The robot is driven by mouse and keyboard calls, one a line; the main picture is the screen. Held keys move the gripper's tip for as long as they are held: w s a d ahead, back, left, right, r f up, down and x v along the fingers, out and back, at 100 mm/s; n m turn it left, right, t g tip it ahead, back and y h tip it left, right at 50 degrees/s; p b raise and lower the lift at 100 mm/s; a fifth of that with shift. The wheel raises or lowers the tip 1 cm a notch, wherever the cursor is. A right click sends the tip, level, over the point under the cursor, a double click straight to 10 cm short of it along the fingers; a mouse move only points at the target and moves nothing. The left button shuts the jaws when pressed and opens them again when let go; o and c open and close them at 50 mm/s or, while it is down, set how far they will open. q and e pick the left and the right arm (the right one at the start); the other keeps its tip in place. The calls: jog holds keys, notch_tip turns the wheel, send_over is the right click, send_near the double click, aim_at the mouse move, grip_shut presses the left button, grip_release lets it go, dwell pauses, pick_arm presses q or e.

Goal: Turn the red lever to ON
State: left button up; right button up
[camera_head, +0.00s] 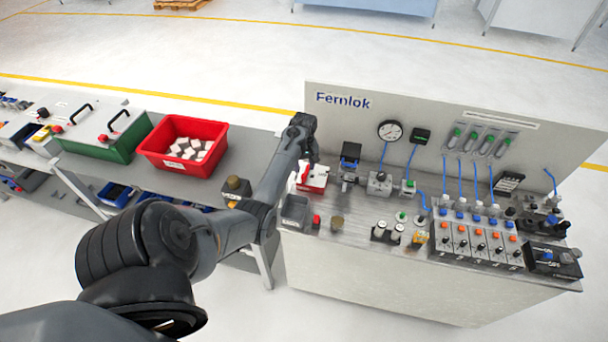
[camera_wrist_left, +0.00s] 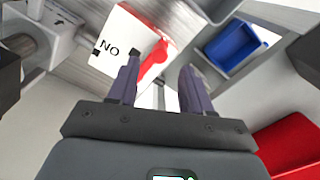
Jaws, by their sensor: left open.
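The red lever (camera_wrist_left: 153,62) shows in the left wrist view on a white-faced switch box (camera_wrist_left: 130,42). The word ON is printed on the white face and appears upside down in that view. My left gripper (camera_wrist_left: 160,64) is open, with one finger on each side of the lever. I cannot tell whether either finger touches it. In the head view the switch box (camera_head: 316,178) stands at the left end of the bench, and my left gripper (camera_head: 304,168) is over it. My arm hides much of the lever there. My right gripper is not in view.
The workbench (camera_head: 345,262) has a back panel with a gauge (camera_head: 390,130) and a row of valves to the right. A red crate (camera_head: 150,150) of pale blocks sits on the left table.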

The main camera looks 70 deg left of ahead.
aim_at(304, 176)
pick_arm(q)
jog(key=shift+f, duration=2.65)
grip_shut()
